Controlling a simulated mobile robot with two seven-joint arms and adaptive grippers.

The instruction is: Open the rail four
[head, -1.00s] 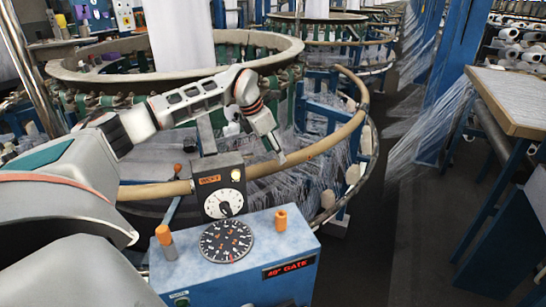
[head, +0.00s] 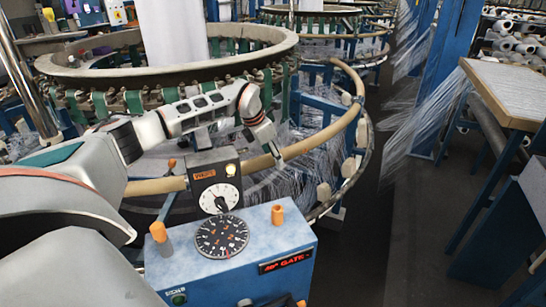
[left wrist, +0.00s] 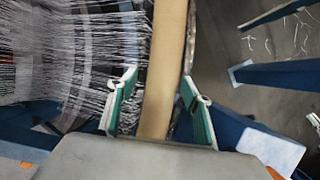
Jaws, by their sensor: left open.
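A tan curved rail (head: 325,138) runs around the near right side of the circular loom in the head view. My left gripper (head: 275,152) is at this rail, its fingers pointing down. In the left wrist view the rail (left wrist: 164,70) passes between the two green-padded fingers of my left gripper (left wrist: 158,100). The fingers are open, one on each side, with a visible gap to the rail. Another tan rail piece (head: 155,187) lies left of the dial post. I cannot read any rail number. My right gripper is not in view.
A blue control box (head: 235,262) with a black dial and orange knobs stands in front. A dark dial post (head: 215,185) rises behind it, near my left arm. White threads (left wrist: 75,60) hang inside the rail. The floor (head: 370,230) at right is clear, beside a table (head: 510,90).

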